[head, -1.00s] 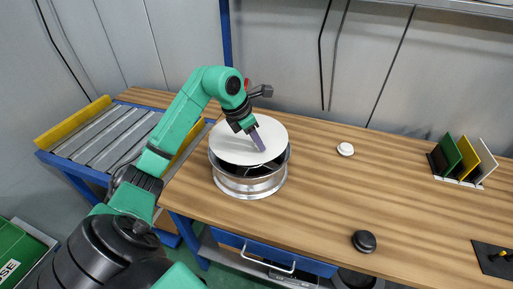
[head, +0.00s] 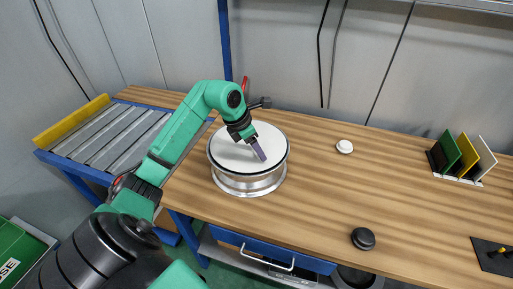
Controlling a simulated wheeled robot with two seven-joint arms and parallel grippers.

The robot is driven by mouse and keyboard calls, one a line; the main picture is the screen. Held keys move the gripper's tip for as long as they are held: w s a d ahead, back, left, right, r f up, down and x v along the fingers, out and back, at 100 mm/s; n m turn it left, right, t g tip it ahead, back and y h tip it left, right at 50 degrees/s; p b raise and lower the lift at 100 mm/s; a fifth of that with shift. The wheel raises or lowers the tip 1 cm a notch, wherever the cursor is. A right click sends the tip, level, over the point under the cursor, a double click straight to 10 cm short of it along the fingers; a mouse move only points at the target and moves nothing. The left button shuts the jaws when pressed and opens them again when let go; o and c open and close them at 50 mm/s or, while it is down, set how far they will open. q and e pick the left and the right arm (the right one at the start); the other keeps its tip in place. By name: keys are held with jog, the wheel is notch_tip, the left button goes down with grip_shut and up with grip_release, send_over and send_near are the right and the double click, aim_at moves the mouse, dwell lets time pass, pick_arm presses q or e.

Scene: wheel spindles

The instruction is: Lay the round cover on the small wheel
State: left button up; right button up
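The round white cover (head: 232,153) lies flat over the top of the small silver wheel (head: 250,184), with the wheel's dark rim showing around its edge. The wheel stands on the wooden table near its left end. My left gripper (head: 260,155) points down over the right half of the cover, its fingertips at or just above the cover's surface. From this view I cannot tell whether its fingers are open or shut, or whether they still touch the cover. My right gripper is out of view.
A white round piece (head: 344,146) and a black knob-like piece (head: 363,238) are on the wooden table (head: 310,205). A rack with green, yellow and white plates (head: 461,158) and a black plate (head: 494,256) are at the right. A roller conveyor (head: 105,137) adjoins at the left.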

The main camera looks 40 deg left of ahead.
pick_arm(q)
jog(key=shift+r, duration=0.2)
jog(key=b+v, duration=0.1)
jog(key=v, duration=1.1)
jog(key=shift+r, duration=0.2)
jog(key=shift+w+f, duration=0.1)
